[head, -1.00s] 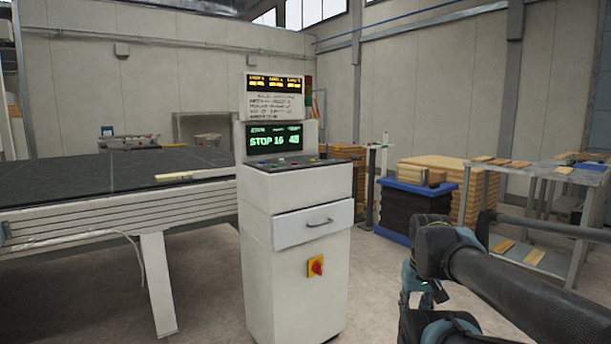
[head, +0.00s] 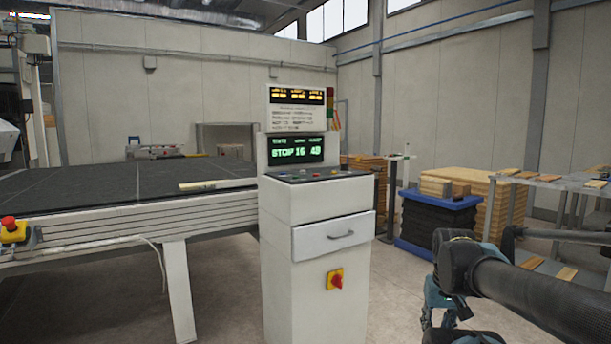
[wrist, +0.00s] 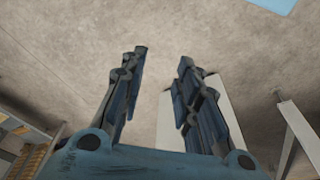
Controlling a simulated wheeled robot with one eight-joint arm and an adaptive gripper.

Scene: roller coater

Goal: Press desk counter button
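The white control desk (head: 316,243) stands upright in the middle of the head view. Its dark sloped panel (head: 318,177) carries several small coloured buttons, too small to tell which is the counter button. Above it a screen (head: 296,150) shows green text that reads "STOP 16" and a further number. My gripper (wrist: 160,70) is open and empty in the wrist view, its two blue-grey fingers apart over the concrete floor. In the head view my arm is at the lower right, apart from the desk, and the fingertips are not clearly seen.
A long dark-topped table (head: 110,187) stands left of the desk, with a red button on a yellow box (head: 10,229) at its end. A blue-topped stack (head: 440,199) and a metal rack (head: 545,180) stand to the right. Clear floor lies between desk and stack.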

